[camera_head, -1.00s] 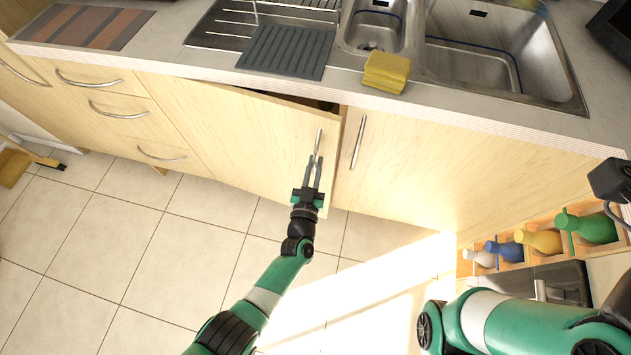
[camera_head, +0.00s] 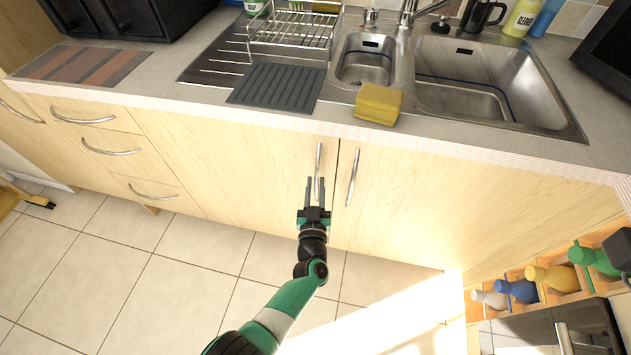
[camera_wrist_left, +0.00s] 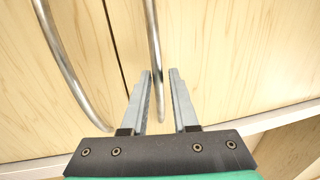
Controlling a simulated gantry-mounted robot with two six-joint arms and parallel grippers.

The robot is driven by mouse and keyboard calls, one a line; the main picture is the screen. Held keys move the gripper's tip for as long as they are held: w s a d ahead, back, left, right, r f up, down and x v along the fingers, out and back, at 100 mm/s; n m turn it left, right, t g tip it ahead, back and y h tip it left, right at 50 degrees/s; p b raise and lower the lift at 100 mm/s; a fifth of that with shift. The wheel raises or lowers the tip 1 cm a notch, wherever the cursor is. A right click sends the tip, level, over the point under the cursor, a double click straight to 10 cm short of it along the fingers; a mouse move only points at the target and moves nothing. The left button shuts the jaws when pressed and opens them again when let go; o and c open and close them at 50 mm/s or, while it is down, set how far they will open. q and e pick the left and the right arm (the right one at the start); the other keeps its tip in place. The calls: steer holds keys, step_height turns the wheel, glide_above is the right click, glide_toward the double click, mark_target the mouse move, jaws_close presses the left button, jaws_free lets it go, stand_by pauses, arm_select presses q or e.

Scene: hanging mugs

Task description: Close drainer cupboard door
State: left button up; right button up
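The drainer cupboard door (camera_head: 230,165) is a pale wood panel below the draining board. It looks flush, or nearly so, with the cupboard front beside the right-hand door (camera_head: 440,195). Its upright metal handle (camera_head: 319,158) is near its right edge. My left gripper (camera_head: 315,184) is at the lower part of this handle, with its fingers apart. In the left wrist view, my left gripper (camera_wrist_left: 160,75) has a gap between its fingers, and the handle (camera_wrist_left: 152,40) runs down to between them. Whether they touch it is unclear. My right gripper is not in view.
The worktop holds a grey drainer mat (camera_head: 277,88), a dish rack (camera_head: 295,35), a yellow sponge (camera_head: 378,103) and sinks. Drawers (camera_head: 100,145) are at left. A rack with bottles (camera_head: 555,278) stands at lower right. The tiled floor before the doors is clear.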

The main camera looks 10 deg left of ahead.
arm_select(q)
steer(key=s+d+p, duration=0.2)
steer(key=s+p, duration=0.5)
steer(key=s, duration=0.3)
steer(key=shift+s, duration=0.25)
